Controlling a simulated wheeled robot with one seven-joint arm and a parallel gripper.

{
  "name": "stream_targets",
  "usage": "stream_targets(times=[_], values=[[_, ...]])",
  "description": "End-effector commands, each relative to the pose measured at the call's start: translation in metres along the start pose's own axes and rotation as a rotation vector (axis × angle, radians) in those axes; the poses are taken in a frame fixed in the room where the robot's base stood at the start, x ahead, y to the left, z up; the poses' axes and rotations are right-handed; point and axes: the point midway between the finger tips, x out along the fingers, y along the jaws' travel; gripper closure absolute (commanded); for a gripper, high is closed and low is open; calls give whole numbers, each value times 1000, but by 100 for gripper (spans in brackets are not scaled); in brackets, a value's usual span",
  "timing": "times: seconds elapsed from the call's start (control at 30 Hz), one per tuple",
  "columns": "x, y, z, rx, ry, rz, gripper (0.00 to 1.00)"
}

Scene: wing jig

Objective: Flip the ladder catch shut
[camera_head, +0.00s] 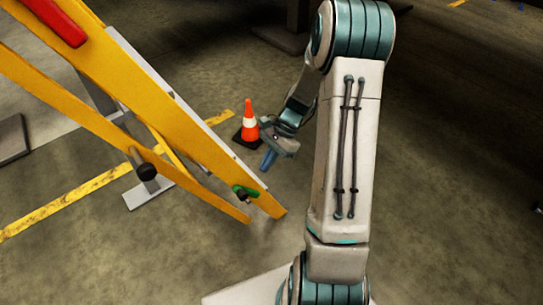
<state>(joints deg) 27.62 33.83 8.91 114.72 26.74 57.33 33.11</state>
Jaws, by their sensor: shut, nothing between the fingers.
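A yellow ladder-like frame (150,105) slants from the upper left down to the middle of the view. A small green lever (245,192) sits near the frame's lower end; it may be the catch, but I cannot tell for certain or see how it is set. A round black knob (147,172) is on the frame further left. My gripper (267,161) is shut and empty, pointing down. In the picture it is above and right of the green lever, apart from it.
An orange and white cone (249,125) on a black base stands left of my gripper in the picture. A red part (58,20) is on the frame at upper left. A yellow floor line (60,203) runs under the frame. Floor to the right is mostly clear.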

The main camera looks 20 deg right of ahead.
Motion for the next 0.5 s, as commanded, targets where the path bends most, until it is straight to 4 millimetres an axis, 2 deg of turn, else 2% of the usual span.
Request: stream_targets(times=[0.03,0.2,0.33,0.5], values=[[16,1,-2,0,-2,3,100],[47,0,2,-2,-1,1,100],[61,0,13,-3,1,1,100],[69,0,20,-1,2,-1,100]])
